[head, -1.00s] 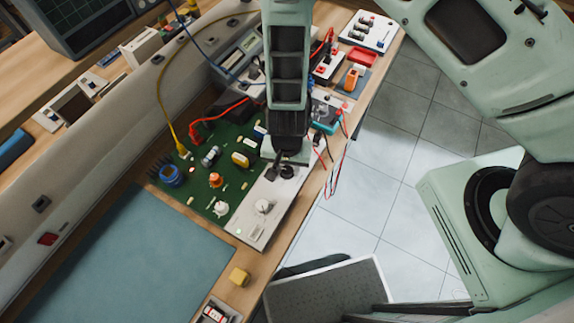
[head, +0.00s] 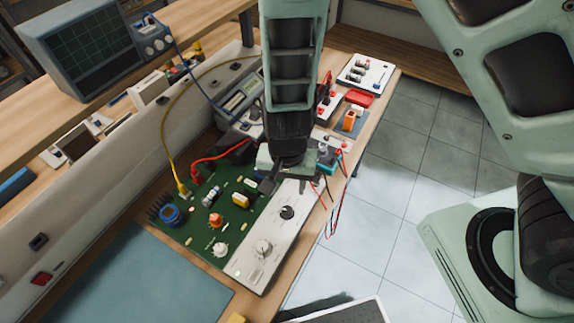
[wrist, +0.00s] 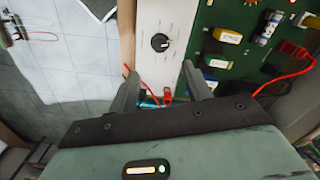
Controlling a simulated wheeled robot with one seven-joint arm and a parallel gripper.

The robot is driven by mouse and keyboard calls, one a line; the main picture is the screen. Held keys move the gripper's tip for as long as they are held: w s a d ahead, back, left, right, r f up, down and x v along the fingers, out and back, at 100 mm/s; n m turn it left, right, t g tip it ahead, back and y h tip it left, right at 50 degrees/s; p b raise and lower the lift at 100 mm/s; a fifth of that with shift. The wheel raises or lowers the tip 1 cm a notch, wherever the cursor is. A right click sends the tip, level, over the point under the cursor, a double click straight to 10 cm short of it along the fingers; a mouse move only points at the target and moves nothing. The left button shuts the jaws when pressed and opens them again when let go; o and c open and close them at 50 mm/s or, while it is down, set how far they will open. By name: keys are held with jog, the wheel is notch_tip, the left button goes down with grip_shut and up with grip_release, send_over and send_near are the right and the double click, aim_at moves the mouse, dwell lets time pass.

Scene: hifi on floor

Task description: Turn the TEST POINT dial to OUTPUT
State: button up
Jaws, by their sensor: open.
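A white control panel (head: 246,268) runs along the front edge of the green circuit board. The black dial also shows in the wrist view (wrist: 160,42), with a white pointer mark whose setting I cannot read. My gripper (head: 288,186) is above the panel's far end, open and empty. In the wrist view its fingers (wrist: 163,84) are spread, with the black dial beyond their tips, apart from them.
The green board (head: 200,225) has several raised parts and red and yellow leads (head: 208,158). A teal meter (head: 327,158) with loose red wires lies beyond the panel. A blue mat (head: 130,275) covers the near bench. Open floor lies to the right.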

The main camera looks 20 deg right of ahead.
notch_tip(320, 180, up, 6)
jog(key=shift+f, duration=0.15)
jog(key=shift+p, duration=0.3)
dwell(0.4)
